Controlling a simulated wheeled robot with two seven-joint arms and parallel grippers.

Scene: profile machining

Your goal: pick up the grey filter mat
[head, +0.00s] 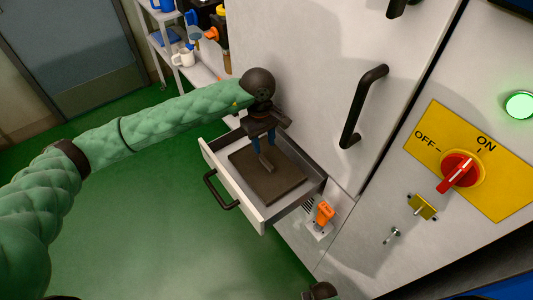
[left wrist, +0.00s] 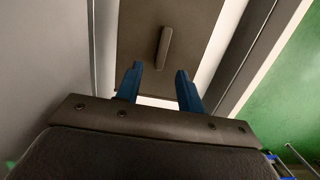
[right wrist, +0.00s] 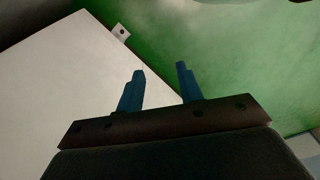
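The grey filter mat (head: 278,184) lies flat in the open drawer (head: 236,191). It looks dark brown-grey and has a raised bar-shaped grip on its top. In the left wrist view the mat (left wrist: 140,40) fills the upper middle, with its bar (left wrist: 163,48) just beyond the fingertips. My left gripper (head: 262,157) is over the drawer, pointing down at the mat; its blue fingers (left wrist: 158,70) are apart with nothing between them. My right gripper (right wrist: 160,72) is open and empty in the right wrist view, beside a white panel and above the green floor.
The drawer is pulled out of a light-grey cabinet (head: 300,70) and has a dark handle (head: 219,190). An orange switch (head: 324,212) sits below it at the right. A red ON/OFF knob (head: 460,171) is on the right panel. A shelf (head: 190,72) stands behind. Green floor is free at the left.

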